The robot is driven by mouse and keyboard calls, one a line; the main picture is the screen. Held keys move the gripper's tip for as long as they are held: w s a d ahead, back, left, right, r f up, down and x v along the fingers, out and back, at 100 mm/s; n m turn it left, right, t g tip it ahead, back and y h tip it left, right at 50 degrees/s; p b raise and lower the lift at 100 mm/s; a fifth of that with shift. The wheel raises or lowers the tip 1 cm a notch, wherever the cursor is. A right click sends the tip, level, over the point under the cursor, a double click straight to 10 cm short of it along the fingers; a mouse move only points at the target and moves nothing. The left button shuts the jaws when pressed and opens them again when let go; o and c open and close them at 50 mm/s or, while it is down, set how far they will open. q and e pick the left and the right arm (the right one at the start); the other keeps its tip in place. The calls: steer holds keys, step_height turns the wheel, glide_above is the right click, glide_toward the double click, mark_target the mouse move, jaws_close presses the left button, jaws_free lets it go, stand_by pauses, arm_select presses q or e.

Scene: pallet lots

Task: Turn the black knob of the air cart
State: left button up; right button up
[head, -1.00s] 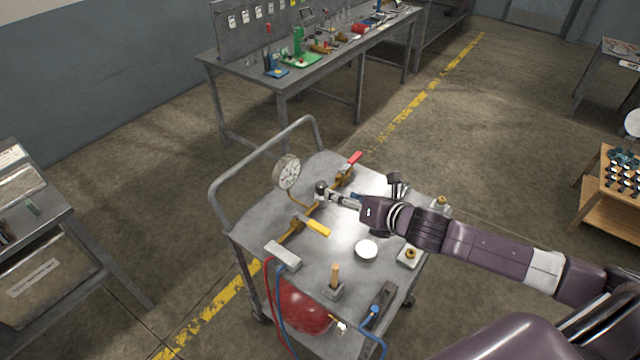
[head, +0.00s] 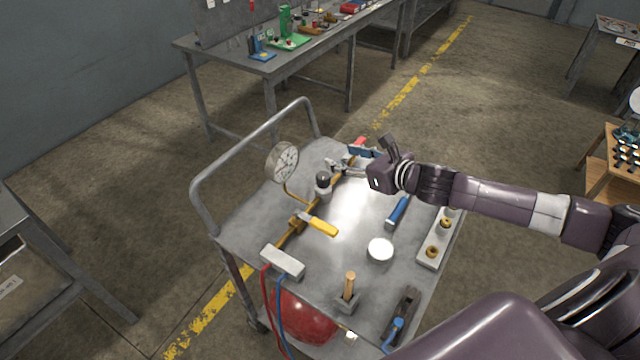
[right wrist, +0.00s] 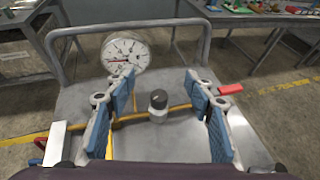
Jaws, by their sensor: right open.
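The air cart (head: 232,236) is a grey metal trolley with a tubular handle. Its black knob (head: 323,179) sits on a pale round base on the brass pipe, right of the white dial gauge (head: 283,162). In the right wrist view the knob (right wrist: 158,100) shows between and beyond the blue-padded fingers. My right gripper (head: 343,167) is open and empty over the cart's far part, beside the knob and apart from it in the head view. It also shows in the right wrist view (right wrist: 163,112). My left gripper is not in view.
A yellow lever (head: 319,226) and a red lever sit on the same pipe. A wooden peg (head: 349,285), a white disc (head: 380,249), a blue-handled tool (head: 398,212) and brass fittings (head: 432,251) stand on the cart top. A workbench (head: 262,66) stands behind.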

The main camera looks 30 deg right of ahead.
steer(key=b, duration=0.8)
glide_toward(328, 179)
steer(key=w+a, duration=0.1)
steer(key=w, duration=0.3)
steer(key=shift+s+f, duration=0.1)
steer(key=shift+f, duration=0.65)
steer(key=shift+w, duration=0.35)
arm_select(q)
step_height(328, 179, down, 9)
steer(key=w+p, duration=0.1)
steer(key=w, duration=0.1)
arm_select(e)
steer(key=x, duration=0.7)
steer(key=shift+a+f, duration=0.1)
steer(key=shift+f, duration=0.1)
steer(key=c, duration=1.2)
